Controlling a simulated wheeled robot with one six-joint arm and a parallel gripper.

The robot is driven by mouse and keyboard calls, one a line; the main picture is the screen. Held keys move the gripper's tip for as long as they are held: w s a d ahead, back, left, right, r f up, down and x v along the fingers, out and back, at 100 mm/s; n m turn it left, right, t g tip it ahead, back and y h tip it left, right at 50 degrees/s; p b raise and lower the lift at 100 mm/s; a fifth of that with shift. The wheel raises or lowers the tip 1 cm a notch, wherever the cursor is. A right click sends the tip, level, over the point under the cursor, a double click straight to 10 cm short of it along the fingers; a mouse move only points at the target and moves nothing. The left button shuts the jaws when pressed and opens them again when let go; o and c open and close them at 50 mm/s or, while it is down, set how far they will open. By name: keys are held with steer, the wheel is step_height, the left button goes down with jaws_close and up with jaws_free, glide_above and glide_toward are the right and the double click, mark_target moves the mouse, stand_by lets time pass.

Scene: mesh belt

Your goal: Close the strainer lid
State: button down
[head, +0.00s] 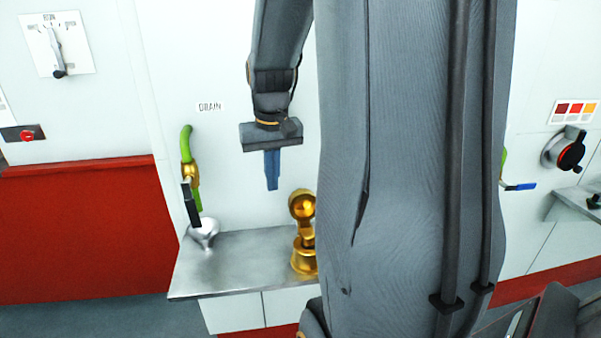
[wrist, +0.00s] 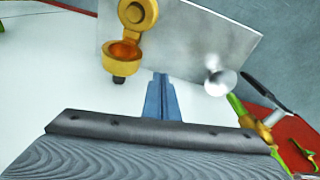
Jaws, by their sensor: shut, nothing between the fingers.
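The brass strainer (head: 304,262) stands on the metal shelf, partly hidden by my arm in the head view. Its round lid (head: 302,205) is raised above the body, so the strainer is open. In the wrist view the strainer body (wrist: 137,12) is at the top, with the lid (wrist: 124,52) and its orange inner face below it. My gripper (head: 272,188) is shut and empty, blue fingers pointing down. It is left of the lid in the head view, slightly above it and apart from it. The fingertips also show in the wrist view (wrist: 160,76), right of the lid.
The metal shelf (head: 225,270) carries a silver funnel (head: 203,234) at its left. Above it is a drain valve (head: 190,175) with a green pipe and dark handle. The white wall (head: 225,150) is behind. Free room lies between funnel and strainer.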

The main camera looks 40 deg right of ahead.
step_height(320, 180, up, 6)
steer(key=f+m, duration=0.1)
steer(key=m, duration=0.1)
glide_above(302, 201)
steer(key=shift+w+d+r+p, duration=0.15)
steer(key=shift+d+r+p, duration=0.15)
steer(key=shift+p, duration=0.1)
steer(key=f, duration=0.3)
steer(key=w+f+p, duration=0.1)
steer(key=f, duration=0.2)
steer(key=f+p, duration=0.1)
steer(key=f, duration=0.2)
steer(key=shift+w+d+f, duration=0.2)
steer(key=shift+d+f, duration=0.15)
steer(key=shift+a, duration=0.1)
